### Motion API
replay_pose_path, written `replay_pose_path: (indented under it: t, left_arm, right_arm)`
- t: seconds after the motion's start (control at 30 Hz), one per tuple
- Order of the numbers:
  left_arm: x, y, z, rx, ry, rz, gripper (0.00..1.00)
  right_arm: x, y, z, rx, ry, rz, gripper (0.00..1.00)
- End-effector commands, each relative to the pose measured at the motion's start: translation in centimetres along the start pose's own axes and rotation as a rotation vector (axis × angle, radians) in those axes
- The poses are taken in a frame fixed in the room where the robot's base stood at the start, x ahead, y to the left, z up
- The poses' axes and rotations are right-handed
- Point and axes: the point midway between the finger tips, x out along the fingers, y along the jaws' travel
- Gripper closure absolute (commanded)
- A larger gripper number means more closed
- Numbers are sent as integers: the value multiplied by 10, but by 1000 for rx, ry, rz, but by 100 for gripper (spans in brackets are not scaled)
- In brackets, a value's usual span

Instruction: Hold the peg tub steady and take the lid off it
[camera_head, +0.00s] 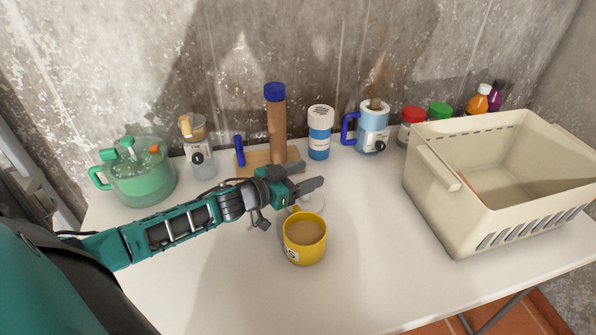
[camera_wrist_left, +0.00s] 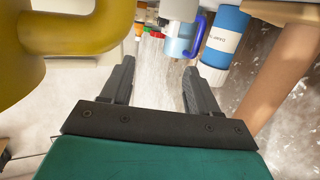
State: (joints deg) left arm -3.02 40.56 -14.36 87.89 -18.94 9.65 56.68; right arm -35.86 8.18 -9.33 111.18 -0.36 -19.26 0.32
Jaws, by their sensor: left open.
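No tub in view has a label I can read as pegs. The likeliest is a blue tub (camera_head: 319,138) with a white ribbed lid (camera_head: 321,113) and a white label, upright at the back of the table. Its lid is on. The tub also shows, inverted, at the upper right of the left wrist view (camera_wrist_left: 232,22). My left gripper (camera_head: 313,176) is open and empty, in front of the tub and apart from it. It is just behind the yellow mug (camera_head: 305,250). Its fingers also show in the wrist view (camera_wrist_left: 159,68). My right gripper is not in view.
A brown post with a blue top (camera_head: 276,130) stands left of the tub. A blue-handled mug (camera_head: 373,130) stands right of it. A green lidded pot (camera_head: 140,188) is at far left. A large beige basket (camera_head: 440,205) fills the right. The white table's front is mostly clear.

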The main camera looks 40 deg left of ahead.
Motion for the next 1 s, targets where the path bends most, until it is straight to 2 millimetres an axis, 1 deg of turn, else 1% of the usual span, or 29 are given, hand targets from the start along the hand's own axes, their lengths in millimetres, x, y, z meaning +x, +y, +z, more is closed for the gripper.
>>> replay_pose_path:
  t: [0.13, 0.2, 0.7, 0.83, 1.0]
  left_arm:
    - [-3, 0, -16, 3, 0, 0, 40]
    - [-11, 0, -10, -1, -5, 0, 40]
    - [-89, 0, -11, -2, -3, -1, 40]
    - [-106, 0, -10, -1, -3, -1, 40]
    - [-118, 0, -11, -1, 0, 0, 40]
  right_arm:
    - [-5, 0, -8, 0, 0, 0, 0]
    - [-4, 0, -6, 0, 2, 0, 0]
    - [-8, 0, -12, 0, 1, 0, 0]
    - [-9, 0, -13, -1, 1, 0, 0]
    - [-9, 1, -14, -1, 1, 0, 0]
